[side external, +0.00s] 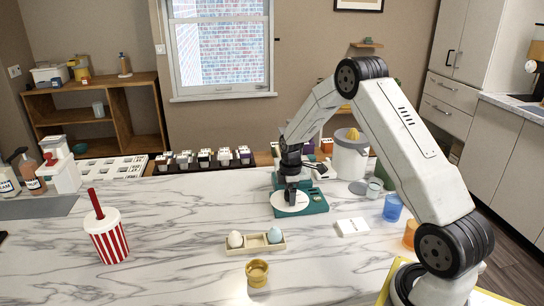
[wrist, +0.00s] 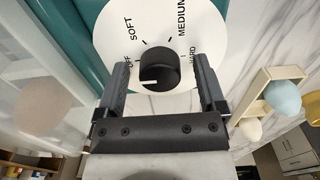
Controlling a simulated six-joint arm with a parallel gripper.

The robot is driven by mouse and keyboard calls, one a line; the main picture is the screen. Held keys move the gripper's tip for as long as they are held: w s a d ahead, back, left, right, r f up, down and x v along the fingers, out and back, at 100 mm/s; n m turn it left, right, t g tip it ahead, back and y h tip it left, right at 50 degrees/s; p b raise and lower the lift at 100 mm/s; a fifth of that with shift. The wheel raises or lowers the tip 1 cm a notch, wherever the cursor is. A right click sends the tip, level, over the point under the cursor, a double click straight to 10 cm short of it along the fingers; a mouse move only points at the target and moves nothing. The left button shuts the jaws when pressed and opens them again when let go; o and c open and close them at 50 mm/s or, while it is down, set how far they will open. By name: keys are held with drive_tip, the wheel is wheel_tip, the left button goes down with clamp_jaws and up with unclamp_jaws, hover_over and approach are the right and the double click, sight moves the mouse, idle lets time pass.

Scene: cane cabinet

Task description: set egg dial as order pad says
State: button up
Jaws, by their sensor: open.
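The egg dial is a black knob (wrist: 158,62) on a white disc (wrist: 104,35) in the wrist view. The disc carries the words SOFT, MEDIUM and HARD, with a partly hidden label at left that looks like OFF. The knob's white mark is at its lower left, nearest that left label. The disc sits on a teal base (side external: 316,204). My gripper (wrist: 160,75) is open and points down over the dial, with one finger on each side of the knob; contact cannot be told. A small white pad (side external: 352,227), probably the order pad, lies right of the base; its writing is unreadable.
A wooden tray (side external: 256,246) holds a white egg (side external: 235,239) and a bluish egg (side external: 274,235). A gold cup (side external: 257,273) stands in front, a striped cup (side external: 107,236) at left. Blue (side external: 392,207) and orange cups stand near my arm at right. The marble counter between is clear.

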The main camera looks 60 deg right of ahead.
clamp_jaws()
drive_tip(key=shift+m, duration=0.3)
drive_tip(key=m, duration=1.5)
drive_tip(key=shift+m, duration=0.4)
drive_tip(key=m, duration=0.5)
drive_tip(key=shift+m, duration=0.3)
